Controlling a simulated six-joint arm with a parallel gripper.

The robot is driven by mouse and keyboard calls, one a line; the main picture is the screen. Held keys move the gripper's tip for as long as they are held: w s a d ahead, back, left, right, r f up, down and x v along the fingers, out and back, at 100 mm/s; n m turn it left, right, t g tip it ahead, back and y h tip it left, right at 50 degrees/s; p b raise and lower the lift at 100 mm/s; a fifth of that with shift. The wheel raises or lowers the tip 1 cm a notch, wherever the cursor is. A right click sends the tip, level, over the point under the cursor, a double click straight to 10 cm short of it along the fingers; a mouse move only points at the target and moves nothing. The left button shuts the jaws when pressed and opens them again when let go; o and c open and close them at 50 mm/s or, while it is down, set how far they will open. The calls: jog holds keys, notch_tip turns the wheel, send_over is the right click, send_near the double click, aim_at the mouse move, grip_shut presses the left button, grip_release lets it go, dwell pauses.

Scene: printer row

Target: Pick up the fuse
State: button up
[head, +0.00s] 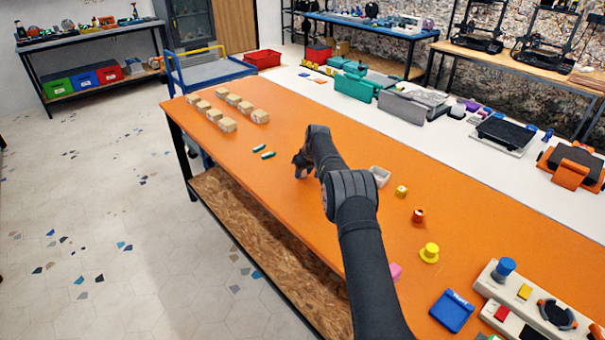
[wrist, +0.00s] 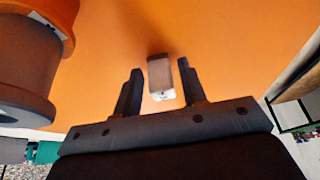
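In the wrist view, a small block with a grey-brown top and a whitish end, likely the fuse (wrist: 161,78), is on the orange table between my gripper's two dark fingers. My gripper (wrist: 158,72) is open, with a narrow gap on each side of the block. In the head view, my gripper (head: 303,168) is low over the orange table (head: 290,215), and this block cannot be made out there.
Several tan blocks (head: 228,125) stand farther left. Table between is clear.

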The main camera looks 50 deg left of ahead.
jog(key=c, duration=0.7)
